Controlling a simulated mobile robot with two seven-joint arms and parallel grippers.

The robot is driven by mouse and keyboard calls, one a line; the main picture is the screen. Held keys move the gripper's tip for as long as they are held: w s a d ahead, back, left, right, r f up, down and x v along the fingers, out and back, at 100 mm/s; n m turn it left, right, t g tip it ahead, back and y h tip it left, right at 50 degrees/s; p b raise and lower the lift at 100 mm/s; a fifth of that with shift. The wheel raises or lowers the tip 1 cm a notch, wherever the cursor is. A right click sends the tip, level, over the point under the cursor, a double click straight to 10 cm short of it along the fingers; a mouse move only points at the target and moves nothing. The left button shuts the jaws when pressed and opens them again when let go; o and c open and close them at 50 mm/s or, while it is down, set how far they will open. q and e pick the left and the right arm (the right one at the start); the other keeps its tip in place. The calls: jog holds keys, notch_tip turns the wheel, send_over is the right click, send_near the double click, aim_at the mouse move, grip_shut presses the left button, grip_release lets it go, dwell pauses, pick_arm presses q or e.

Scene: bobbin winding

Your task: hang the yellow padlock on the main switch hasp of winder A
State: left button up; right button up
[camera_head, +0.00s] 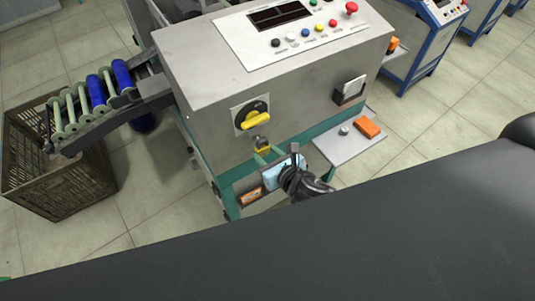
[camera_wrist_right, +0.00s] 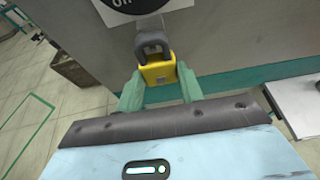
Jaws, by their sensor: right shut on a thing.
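The yellow padlock (camera_head: 263,150) is at the front of the winder's grey cabinet, below the main switch. It also shows in the right wrist view (camera_wrist_right: 159,71), upright with its dark shackle on top. My right gripper (camera_wrist_right: 160,92) is shut on the padlock's body with its two green fingers. In the head view my right gripper (camera_head: 269,158) comes up from below right. The main switch (camera_head: 252,117) has a yellow handle on a black dial. The shackle is close to the dial's lower edge; whether it passes through the hasp I cannot tell. My left gripper is not in view.
A control panel (camera_head: 293,32) with buttons tops the cabinet. A small side shelf (camera_head: 340,148) holds an orange block (camera_head: 367,127). A brown crate (camera_head: 62,190) stands at left under a chute of bobbins (camera_head: 98,88). An orange item (camera_head: 250,196) lies in a low tray.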

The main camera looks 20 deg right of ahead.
jog(key=shift+w+a, duration=0.25)
jog(key=shift+w, duration=0.7)
jog(key=shift+f, duration=0.6)
dwell(0.6)
jog(key=o, duration=1.2)
jog(key=shift+c, duration=0.2)
jog(key=v, duration=0.8)
jog(key=shift+p, duration=0.3)
jog(key=shift+w, duration=0.1)
